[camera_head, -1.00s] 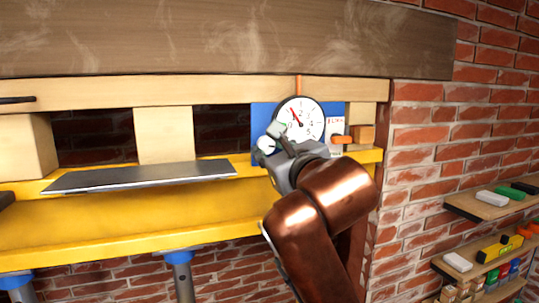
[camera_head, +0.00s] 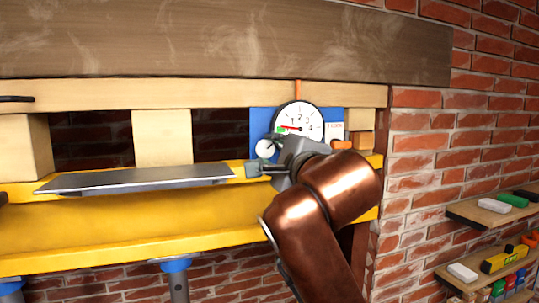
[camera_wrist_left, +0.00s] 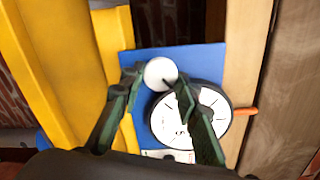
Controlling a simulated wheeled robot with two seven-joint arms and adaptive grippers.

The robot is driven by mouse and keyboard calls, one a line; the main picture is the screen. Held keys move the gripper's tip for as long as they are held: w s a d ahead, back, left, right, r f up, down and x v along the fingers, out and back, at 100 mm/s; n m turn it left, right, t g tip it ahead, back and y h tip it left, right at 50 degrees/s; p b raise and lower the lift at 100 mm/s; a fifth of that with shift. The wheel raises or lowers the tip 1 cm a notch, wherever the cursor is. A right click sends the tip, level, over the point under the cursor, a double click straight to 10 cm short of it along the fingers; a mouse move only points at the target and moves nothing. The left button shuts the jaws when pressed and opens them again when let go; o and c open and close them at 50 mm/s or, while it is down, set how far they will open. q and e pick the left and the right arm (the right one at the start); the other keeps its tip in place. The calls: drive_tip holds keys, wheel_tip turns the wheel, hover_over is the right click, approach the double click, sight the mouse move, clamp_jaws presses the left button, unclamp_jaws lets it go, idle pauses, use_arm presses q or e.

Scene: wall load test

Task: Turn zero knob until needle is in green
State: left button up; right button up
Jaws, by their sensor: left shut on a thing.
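The round white dial gauge (camera_head: 303,115) sits on a blue panel (camera_head: 258,117). Its red needle points left, at the small green mark on the dial's left side; exactly how it lies within the green is too small to tell. The white knob (camera_head: 264,149) is at the dial's lower left. My left gripper (camera_head: 266,155) is shut on the knob. In the left wrist view the knob (camera_wrist_left: 160,72) sits between the two dark fingertips (camera_wrist_left: 158,82), and a finger covers part of the dial (camera_wrist_left: 212,103). My right gripper is not in view.
A yellow beam (camera_head: 120,225) runs below, with a grey metal plate (camera_head: 140,179) on its ledge. A thick wooden beam (camera_head: 220,40) spans above. An orange piece (camera_head: 341,144) is right of the dial. Shelves with small items (camera_head: 490,211) hang at right.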

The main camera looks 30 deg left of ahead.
use_arm(q)
drive_tip(key=shift+n, duration=0.6)
drive_tip(key=o, duration=1.2)
drive_tip(key=shift+c, duration=0.2)
drive_tip(key=v, duration=1.2)
